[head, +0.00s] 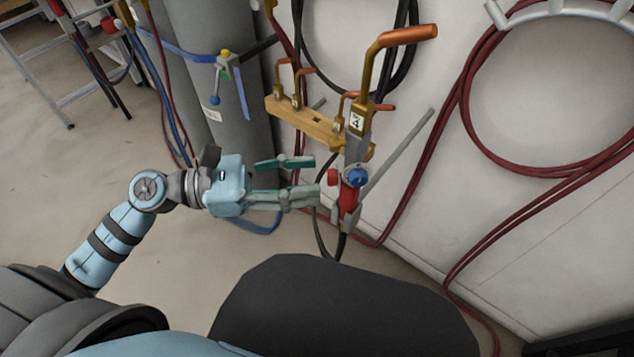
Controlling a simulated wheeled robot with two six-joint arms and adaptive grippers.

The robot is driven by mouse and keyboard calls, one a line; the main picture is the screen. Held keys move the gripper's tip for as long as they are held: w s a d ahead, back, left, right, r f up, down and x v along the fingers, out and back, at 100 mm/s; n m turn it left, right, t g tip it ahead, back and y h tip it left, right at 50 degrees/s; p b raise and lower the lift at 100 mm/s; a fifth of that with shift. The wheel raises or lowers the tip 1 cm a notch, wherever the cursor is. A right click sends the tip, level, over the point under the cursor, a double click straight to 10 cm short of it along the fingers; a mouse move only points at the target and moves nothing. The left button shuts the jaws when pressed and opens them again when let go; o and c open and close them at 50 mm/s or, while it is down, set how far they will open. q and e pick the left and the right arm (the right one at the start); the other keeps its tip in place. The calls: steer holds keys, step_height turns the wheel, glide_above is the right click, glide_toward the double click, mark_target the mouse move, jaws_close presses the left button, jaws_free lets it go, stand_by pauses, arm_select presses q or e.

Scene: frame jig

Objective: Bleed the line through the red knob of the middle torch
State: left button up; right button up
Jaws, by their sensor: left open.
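A torch (357,140) with a brass neck, a copper tip and a tag reading 4 hangs upright, a little tilted, at the right end of a brass-coloured bar. Its lower body has a red knob (333,177) on the left side and a blue knob (357,178) facing me. My left gripper (315,177) reaches in from the left, its fingers spread one above the other. The fingertips are just left of the red knob; I cannot tell whether they touch it. My right gripper is not in view.
The bar (305,122) holds several small brass nozzles. A grey cylinder (235,130) with a blue strap stands behind. Dark red hoses (465,110) hang on the white wall at right. A ladder (45,60) stands far left.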

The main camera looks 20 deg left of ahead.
mark_target(333, 177)
arm_select(q)
steer(key=x, duration=0.2)
steer(key=shift+w+d, duration=0.15)
steer(key=shift+d, duration=0.15)
jaws_close()
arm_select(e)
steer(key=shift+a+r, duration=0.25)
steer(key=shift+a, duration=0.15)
arm_select(q)
steer(key=shift+p, duration=0.3)
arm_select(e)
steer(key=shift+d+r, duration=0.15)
